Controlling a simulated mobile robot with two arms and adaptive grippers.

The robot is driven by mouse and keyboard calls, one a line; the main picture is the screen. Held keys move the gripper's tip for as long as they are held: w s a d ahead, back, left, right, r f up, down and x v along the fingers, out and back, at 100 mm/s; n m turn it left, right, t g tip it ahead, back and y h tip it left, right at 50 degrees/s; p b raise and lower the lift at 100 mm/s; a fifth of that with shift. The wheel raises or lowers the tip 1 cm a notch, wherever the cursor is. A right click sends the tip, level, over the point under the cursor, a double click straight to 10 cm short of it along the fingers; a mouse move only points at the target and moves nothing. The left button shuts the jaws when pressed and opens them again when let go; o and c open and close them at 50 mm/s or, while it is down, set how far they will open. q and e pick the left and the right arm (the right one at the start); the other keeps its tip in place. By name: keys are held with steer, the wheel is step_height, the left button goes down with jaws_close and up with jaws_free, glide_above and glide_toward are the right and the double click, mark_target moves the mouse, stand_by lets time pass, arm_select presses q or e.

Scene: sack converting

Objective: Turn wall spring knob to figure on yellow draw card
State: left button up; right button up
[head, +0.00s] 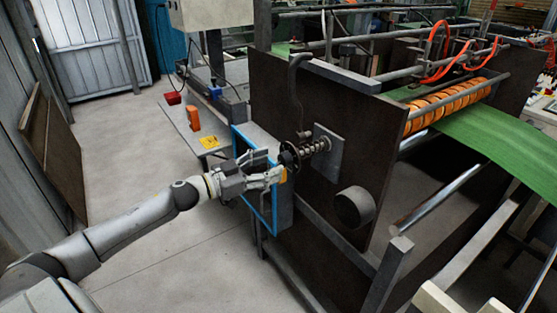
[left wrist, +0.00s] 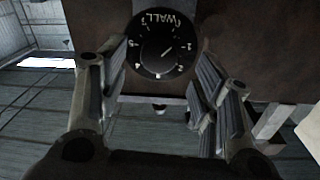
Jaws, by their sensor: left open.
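The wall spring knob (head: 288,157) is a round black dial on the end of a spring-wrapped shaft on the machine's dark side plate. In the left wrist view, its dial (left wrist: 158,45) faces me with white "WALL" lettering, figures around the rim and a pale pointer line slanting to the upper right; the lettering appears upside down. My left gripper (head: 279,176) is open at the knob, its fingers on either side of the dial; contact cannot be told. The yellow draw card (head: 209,142) lies on the grey table; its figure is too small to read. My right gripper is out of view.
The grey table (head: 178,117) also carries an orange object (head: 193,118) and a red bin (head: 172,98). A dark round boss (head: 354,207) juts from the side plate.

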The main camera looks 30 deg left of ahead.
mark_target(281, 161)
arm_select(q)
steer(key=shift+p+x, duration=0.4)
steer(key=shift+x, duration=1.5)
steer(key=shift+c, duration=0.5)
steer(key=c, duration=0.9)
